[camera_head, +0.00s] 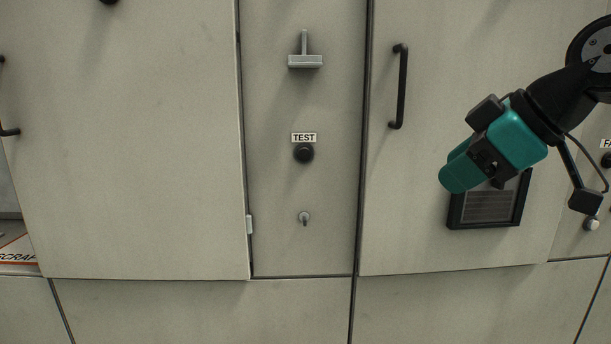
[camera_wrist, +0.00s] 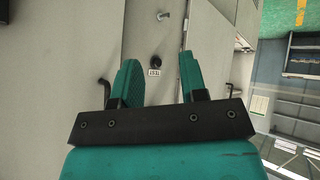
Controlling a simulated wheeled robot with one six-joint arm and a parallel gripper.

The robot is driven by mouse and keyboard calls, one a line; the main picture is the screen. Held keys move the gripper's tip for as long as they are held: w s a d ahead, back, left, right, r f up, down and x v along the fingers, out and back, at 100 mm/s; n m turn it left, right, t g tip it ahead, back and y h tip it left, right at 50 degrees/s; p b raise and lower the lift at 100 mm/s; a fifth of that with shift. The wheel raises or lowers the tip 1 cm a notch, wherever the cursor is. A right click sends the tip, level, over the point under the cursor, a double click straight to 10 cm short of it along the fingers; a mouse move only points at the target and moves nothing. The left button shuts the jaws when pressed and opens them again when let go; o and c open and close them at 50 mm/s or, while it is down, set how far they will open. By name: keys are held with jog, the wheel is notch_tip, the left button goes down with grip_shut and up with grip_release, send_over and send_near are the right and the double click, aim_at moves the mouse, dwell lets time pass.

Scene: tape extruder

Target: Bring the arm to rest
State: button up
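My gripper (camera_head: 453,172), teal and black, hangs in front of the machine at the right of the head view, pointing down and to the left. In the wrist view its two teal fingers (camera_wrist: 160,85) stand apart with nothing between them, so it is open and empty. My arm comes in from the upper right edge of the head view. The gripper partly covers a dark framed vent (camera_head: 487,208) on the panel behind it. I cannot tell the exact gap to the panel.
The beige machine front has a black TEST knob (camera_head: 303,153), a grey T-shaped handle (camera_head: 305,61) and a small grey knob (camera_head: 304,217). A black door handle (camera_head: 399,86) sticks out left of my gripper. A SCRAP label (camera_head: 18,257) shows at the lower left.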

jog(key=s+a+f+m+g+h, duration=0.1)
jog(key=s+a+f+m+g, duration=0.15)
jog(key=s+f, duration=0.55)
jog(key=s+a+f+m+g, duration=0.2)
jog(key=s+a+f+g, duration=0.15)
jog(key=s+f, duration=0.5)
notch_tip(320, 180, up, 28)
jog(key=g+p, duration=0.1)
jog(key=p, duration=2.7)
jog(key=shift+s+d, duration=0.2)
jog(key=shift+s, duration=0.25)
